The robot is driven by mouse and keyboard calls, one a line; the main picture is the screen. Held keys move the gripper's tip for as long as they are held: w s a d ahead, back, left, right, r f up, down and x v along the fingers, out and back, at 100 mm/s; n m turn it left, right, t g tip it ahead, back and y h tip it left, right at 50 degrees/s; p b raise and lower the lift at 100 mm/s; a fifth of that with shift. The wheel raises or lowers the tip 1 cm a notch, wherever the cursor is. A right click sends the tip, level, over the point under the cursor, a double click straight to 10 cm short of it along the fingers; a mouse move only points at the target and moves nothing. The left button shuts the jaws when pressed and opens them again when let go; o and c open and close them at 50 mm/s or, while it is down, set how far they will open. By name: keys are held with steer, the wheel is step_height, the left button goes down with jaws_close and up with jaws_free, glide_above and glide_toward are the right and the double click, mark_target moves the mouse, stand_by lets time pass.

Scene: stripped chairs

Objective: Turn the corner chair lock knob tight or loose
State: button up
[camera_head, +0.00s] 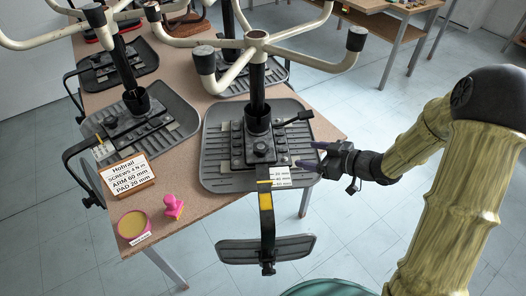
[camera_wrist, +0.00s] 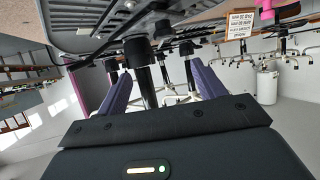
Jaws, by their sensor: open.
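The corner chair stands upside down on the table, its dark ribbed seat pan (camera_head: 218,176) lying flat under a black mechanism plate. A round black knob (camera_head: 261,147), which looks like the lock knob, sits on that plate in front of the column (camera_head: 257,92). In the wrist view, a dark knob-like end (camera_wrist: 163,28) shows beside the column, above the gap between the fingers. My gripper (camera_head: 312,157) is open and empty at the right edge of the pan, its purple fingers pointing left toward the mechanism. It seems apart from the knob. The fingers also show in the wrist view (camera_wrist: 161,72).
A black lever (camera_head: 299,117) sticks out to the right of the column. A yellow-marked arm (camera_head: 265,200) and pad (camera_head: 235,251) hang past the table's front edge. More upturned chairs stand behind.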

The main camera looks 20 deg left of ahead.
mark_target(261, 146)
steer(key=shift+s+a+g+y, duration=0.25)
steer(key=shift+a+g+y, duration=0.05)
steer(key=shift+a, duration=0.1)
steer(key=x, duration=1.7)
steer(key=shift+w+f, duration=0.15)
steer(key=shift+w, duration=0.05)
steer(key=shift+c, duration=0.4)
steer(key=c, duration=0.9)
